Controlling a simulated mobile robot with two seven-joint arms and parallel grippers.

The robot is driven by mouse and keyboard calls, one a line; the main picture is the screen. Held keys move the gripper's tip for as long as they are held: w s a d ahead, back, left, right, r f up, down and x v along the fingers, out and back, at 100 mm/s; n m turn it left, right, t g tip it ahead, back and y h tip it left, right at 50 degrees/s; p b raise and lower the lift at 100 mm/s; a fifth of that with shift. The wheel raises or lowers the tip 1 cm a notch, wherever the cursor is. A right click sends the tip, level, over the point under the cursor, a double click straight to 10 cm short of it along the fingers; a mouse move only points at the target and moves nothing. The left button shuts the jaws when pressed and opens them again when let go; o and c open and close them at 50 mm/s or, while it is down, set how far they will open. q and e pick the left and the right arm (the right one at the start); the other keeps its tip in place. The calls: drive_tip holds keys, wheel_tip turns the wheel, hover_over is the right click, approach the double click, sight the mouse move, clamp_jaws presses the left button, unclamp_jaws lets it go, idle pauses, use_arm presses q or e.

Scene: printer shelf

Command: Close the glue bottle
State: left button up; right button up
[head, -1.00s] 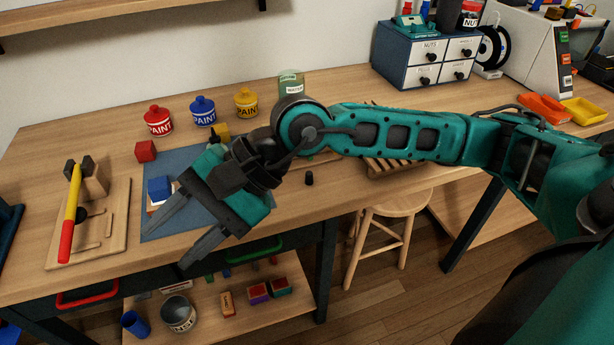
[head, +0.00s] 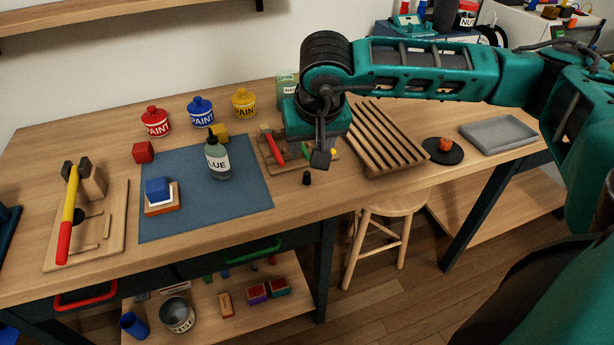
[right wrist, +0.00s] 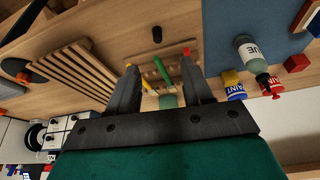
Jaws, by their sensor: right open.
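The glue bottle (head: 218,165), dark green with a pale label and a dark top, stands upright on the blue mat (head: 255,195). It also shows in the right wrist view (right wrist: 246,48). A small black cap-like cylinder (head: 307,178) stands on the bare wood right of the mat; the right wrist view shows it too (right wrist: 157,34). My right gripper (head: 320,158) points down above the table, right of the bottle and near the black cylinder. In the right wrist view its fingers (right wrist: 161,85) are apart with nothing held between them. My left gripper is out of view.
A wooden tool board (head: 270,155) lies under and behind my right gripper. A slatted wooden rack (head: 385,140) is to its right. Paint pots (head: 201,112) stand behind the mat. Stacked blocks (head: 160,196) sit on the mat's left. The mat's front right is clear.

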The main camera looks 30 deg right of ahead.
hover_over(308, 174)
drive_tip(key=s+a, duration=0.1)
drive_tip(key=s, duration=0.1)
wheel_tip(308, 174, down, 6)
drive_tip(key=shift+a+r, duration=0.1)
drive_tip(key=shift+a, duration=0.05)
drive_tip(key=shift+w, duration=0.1)
drive_tip(key=x, duration=0.5)
drive_tip(key=shift+d+f, duration=0.2)
drive_tip(key=shift+f, duration=0.05)
clamp_jaws()
